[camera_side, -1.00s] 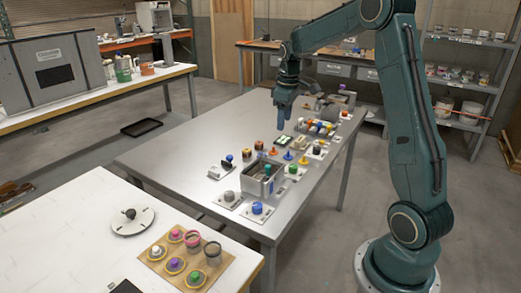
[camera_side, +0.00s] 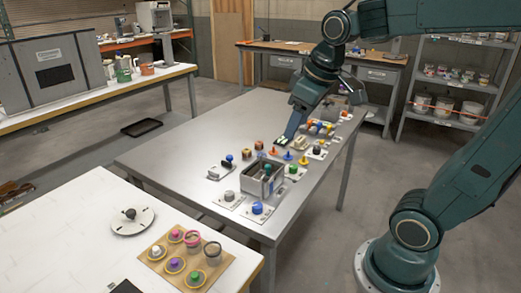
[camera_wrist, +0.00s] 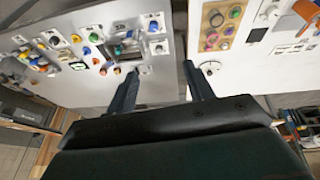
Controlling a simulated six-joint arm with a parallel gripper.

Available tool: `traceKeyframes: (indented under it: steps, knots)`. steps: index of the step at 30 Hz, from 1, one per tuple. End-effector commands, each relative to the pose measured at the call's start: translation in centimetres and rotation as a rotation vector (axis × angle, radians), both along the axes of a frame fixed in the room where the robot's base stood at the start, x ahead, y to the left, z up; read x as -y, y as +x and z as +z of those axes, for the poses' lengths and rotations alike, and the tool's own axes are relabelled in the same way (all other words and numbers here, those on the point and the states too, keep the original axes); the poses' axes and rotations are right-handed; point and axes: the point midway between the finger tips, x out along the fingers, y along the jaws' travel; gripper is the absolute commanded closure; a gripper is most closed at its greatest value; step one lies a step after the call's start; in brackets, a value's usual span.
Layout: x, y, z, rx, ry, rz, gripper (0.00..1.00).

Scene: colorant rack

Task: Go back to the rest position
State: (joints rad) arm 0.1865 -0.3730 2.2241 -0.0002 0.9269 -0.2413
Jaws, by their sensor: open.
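My gripper (camera_side: 291,130) hangs tilted above the far half of the grey metal table (camera_side: 180,150) in the side view. In the wrist view my gripper (camera_wrist: 160,80) shows its two dark fingers spread apart with nothing between them. The colorant rack pieces stand on the table: a grey metal box (camera_side: 262,182), a blue-topped piece (camera_side: 257,208), a grey-topped piece (camera_side: 229,196) and a green-topped piece (camera_side: 291,170). The gripper appears apart from all of them. Its fingertips partly merge with the background in the side view.
A white table (camera_side: 60,240) at front left carries a round white plate (camera_side: 133,220) and a brown board (camera_side: 158,270) with several coloured jars. Shelves (camera_side: 470,60) stand at the back right. The left part of the metal table is clear.

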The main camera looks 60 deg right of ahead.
Motion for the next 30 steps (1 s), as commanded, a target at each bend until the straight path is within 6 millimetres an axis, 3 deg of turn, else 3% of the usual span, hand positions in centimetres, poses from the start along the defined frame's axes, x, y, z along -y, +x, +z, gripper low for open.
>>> traceKeyframes:
  steps: [9,15,30]
  knots:
    - [-3.7,-6.0,-0.9,0.093,0.049,-0.018,0.48]
    - [-4.8,-8.3,-1.8,0.127,0.078,-0.029,0.48]
    - [-5.1,-9.0,-2.2,0.136,0.089,-0.034,0.48]
